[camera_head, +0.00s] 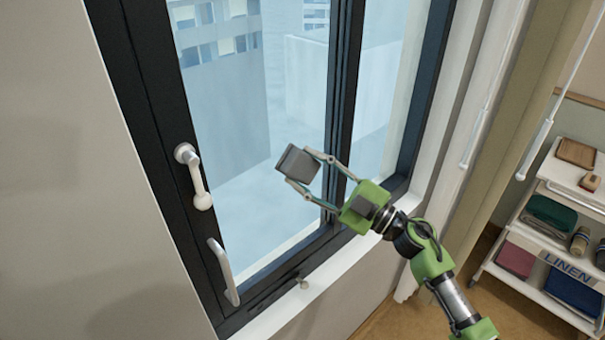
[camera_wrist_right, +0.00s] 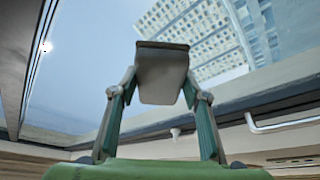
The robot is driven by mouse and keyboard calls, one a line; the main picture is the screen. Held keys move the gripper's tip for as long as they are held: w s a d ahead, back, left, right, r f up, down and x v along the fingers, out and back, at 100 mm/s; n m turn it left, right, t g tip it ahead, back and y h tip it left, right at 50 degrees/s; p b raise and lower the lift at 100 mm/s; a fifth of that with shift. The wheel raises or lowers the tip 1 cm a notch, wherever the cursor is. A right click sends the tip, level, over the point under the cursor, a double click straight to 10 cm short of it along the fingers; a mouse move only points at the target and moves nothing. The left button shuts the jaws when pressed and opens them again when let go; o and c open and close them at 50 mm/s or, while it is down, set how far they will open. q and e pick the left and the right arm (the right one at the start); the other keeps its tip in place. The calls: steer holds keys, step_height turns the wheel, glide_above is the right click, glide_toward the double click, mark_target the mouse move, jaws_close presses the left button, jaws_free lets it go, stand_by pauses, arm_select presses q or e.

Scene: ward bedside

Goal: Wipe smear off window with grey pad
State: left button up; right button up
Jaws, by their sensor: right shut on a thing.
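The grey pad (camera_head: 297,164) is a small dark block in front of the window pane (camera_head: 225,120). My right gripper (camera_head: 304,168) is shut on it, with one finger at each side. In the right wrist view the pad (camera_wrist_right: 162,75) sits between both fingertips, its lighter grey face toward the camera. I cannot tell whether the pad touches the glass. The glass looks pale and hazy in places, and no smear stands out clearly from the view outside. My left gripper is not in view.
The dark window frame (camera_head: 150,90) carries a white handle (camera_head: 196,178) and a lower pull (camera_head: 223,272). A dark upright bar (camera_head: 341,90) divides the panes right of the pad. A white sill (camera_head: 330,270) runs below. A linen cart (camera_head: 535,240) stands at the right.

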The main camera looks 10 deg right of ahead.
mark_target(320, 164)
steer(key=shift+w+d+b, duration=0.35)
steer(key=shift+w+d, duration=0.45)
steer(key=shift+d, duration=0.35)
steer(key=shift+w+d, duration=0.15)
steer(key=shift+d, duration=0.05)
steer(key=shift+s+a+r+p, duration=0.15)
steer(key=shift+s+a+p, duration=0.3)
steer(key=shift+a+p, duration=0.2)
steer(key=shift+s+a+p, duration=0.35)
steer(key=shift+s+a, duration=0.2)
steer(key=shift+a, duration=0.2)
steer(key=shift+s+a, duration=1.05)
steer(key=shift+a, duration=0.35)
steer(key=shift+s+a, duration=1)
steer(key=shift+a, duration=0.45)
steer(key=shift+s+a, duration=1.05)
steer(key=shift+a, duration=0.35)
steer(key=shift+d, duration=0.1)
